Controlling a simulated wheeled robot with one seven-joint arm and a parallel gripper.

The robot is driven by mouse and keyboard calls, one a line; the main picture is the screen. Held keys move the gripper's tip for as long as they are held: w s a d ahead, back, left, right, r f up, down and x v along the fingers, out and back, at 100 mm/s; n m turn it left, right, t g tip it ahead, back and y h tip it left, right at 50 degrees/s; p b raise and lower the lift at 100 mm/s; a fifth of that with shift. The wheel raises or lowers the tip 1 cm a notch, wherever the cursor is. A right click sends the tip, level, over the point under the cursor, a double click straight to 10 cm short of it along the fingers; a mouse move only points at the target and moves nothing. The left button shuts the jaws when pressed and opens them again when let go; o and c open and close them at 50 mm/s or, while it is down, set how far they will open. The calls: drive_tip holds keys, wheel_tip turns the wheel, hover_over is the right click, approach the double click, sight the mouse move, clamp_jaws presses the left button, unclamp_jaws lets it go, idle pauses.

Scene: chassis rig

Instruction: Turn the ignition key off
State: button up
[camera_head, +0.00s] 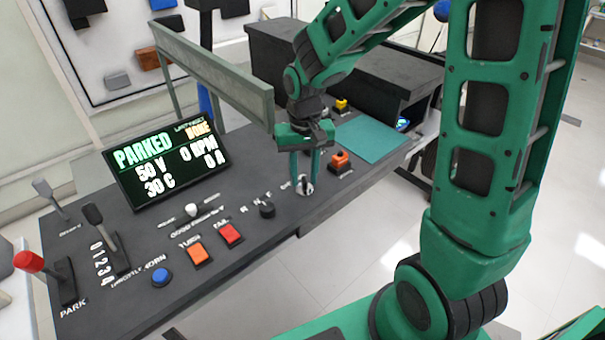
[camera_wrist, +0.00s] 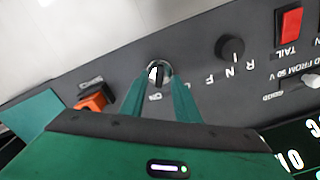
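The ignition key switch (camera_head: 307,188) is a round silver disc on the dark console, right of the black R-N-F knob. In the wrist view the ignition key (camera_wrist: 156,73) shows as a small dark-and-pale piece inside the silver ring. My gripper (camera_head: 304,179) points down over the switch, its two green fingers apart. In the wrist view my gripper (camera_wrist: 157,82) has one fingertip at each side of the ring, with the key between them. I see a gap between the fingers and the key. Any contact with the ring or panel cannot be told.
The black R-N-F knob (camera_head: 267,210) is close by on one side and an orange button (camera_head: 340,160) on the other. A red TAIL switch (camera_head: 230,233) and an orange switch (camera_head: 196,254) lie further left. The display (camera_head: 166,162) reads PARKED, DONE and 0 RPM.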

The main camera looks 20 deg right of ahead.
drive_tip(key=shift+c, duration=0.2)
clamp_jaws()
drive_tip(key=shift+a+n, duration=0.1)
drive_tip(key=shift+n, duration=0.3)
drive_tip(key=n, duration=0.5)
drive_tip(key=shift+n, duration=0.3)
drive_tip(key=n, duration=0.5)
drive_tip(key=shift+n, duration=0.4)
